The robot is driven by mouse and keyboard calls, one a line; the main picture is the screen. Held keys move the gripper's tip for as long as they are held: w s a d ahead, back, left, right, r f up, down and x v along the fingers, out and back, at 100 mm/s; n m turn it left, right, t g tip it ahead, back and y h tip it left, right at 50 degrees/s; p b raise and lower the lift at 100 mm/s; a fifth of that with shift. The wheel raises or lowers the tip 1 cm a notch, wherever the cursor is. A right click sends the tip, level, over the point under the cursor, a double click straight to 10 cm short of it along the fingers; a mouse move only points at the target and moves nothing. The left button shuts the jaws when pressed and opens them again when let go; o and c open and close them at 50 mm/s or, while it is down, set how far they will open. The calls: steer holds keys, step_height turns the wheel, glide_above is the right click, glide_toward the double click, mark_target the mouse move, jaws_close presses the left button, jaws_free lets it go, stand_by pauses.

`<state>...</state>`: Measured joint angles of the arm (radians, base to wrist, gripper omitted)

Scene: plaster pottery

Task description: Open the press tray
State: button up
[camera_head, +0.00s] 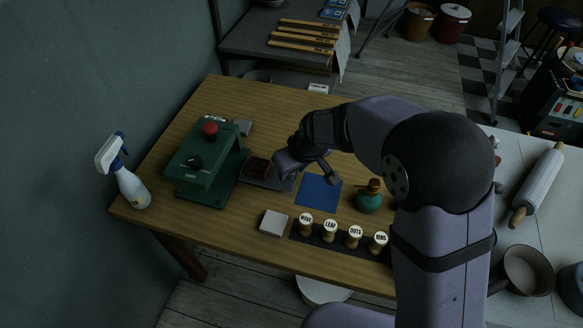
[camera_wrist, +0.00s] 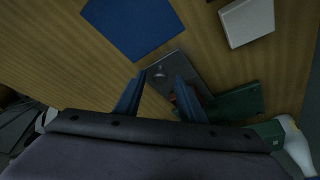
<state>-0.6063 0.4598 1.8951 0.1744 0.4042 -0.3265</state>
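The green press (camera_head: 207,165), with a red knob on top and a black dial, stands at the left of the wooden table. Its grey metal tray (camera_head: 272,184) sticks out on the press's right side, with a dark red block (camera_head: 258,167) on it. In the wrist view the tray (camera_wrist: 188,66) shows a small round knob (camera_wrist: 158,71) near its outer end. My gripper (camera_head: 306,180) is over the tray's outer end; in the wrist view its two fingers (camera_wrist: 160,78) stand apart with nothing held between them. Whether they touch the tray is unclear.
A blue mat (camera_head: 318,191) lies right of the tray, a white slab (camera_head: 273,222) in front. Several labelled stamps (camera_head: 330,231) stand in a rack at the front edge. A teal bottle (camera_head: 369,198) stands right of the mat, a spray bottle (camera_head: 128,180) at far left.

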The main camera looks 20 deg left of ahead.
steer(key=v, duration=0.7)
stand_by(0.5)
steer(key=shift+r, duration=0.1)
steer(key=s+d+r+m+g+h+p, duration=0.1)
steer(key=s+d+r+m+p, duration=0.15)
steer(key=d, duration=0.45)
steer(key=s+d+r+m+h+p, duration=0.1)
steer(key=d+r+p, duration=0.1)
steer(key=d+p, duration=0.35)
steer(key=s+d+r+m+g+h+p, duration=0.1)
steer(key=s+d+m+p, duration=0.3)
steer(key=s+d, duration=0.8)
steer(key=d+r+m+g, duration=0.1)
steer(key=d, duration=0.2)
steer(key=shift+s+d+r, duration=0.15)
steer(key=shift+s+d, duration=0.05)
steer(key=shift+s, duration=0.1)
